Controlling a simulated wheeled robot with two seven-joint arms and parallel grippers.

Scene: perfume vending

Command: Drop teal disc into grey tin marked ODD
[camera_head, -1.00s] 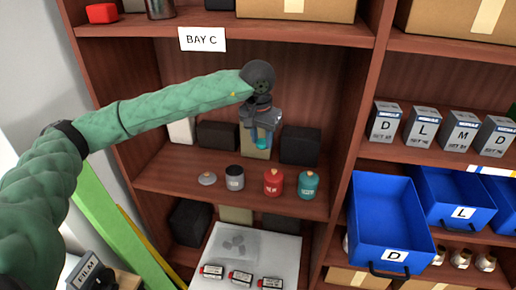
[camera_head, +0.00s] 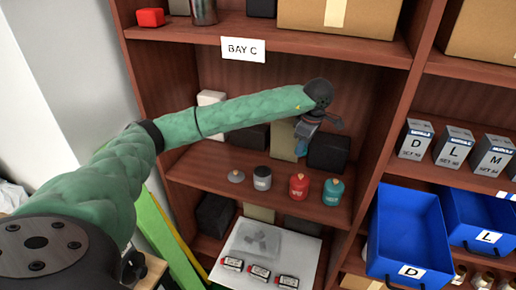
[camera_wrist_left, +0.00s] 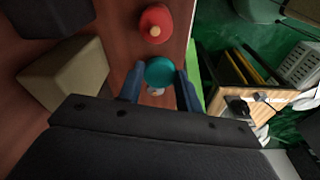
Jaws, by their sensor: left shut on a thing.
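My left gripper (camera_head: 301,148) is above the middle shelf of Bay C, behind and above the row of tins. In the left wrist view its blue fingers are shut on a teal disc (camera_wrist_left: 159,72). My right gripper is not in view.
Dark boxes (camera_head: 328,153) and a beige block (camera_head: 283,141) stand at the back. Blue bins (camera_head: 409,236) are at the right.

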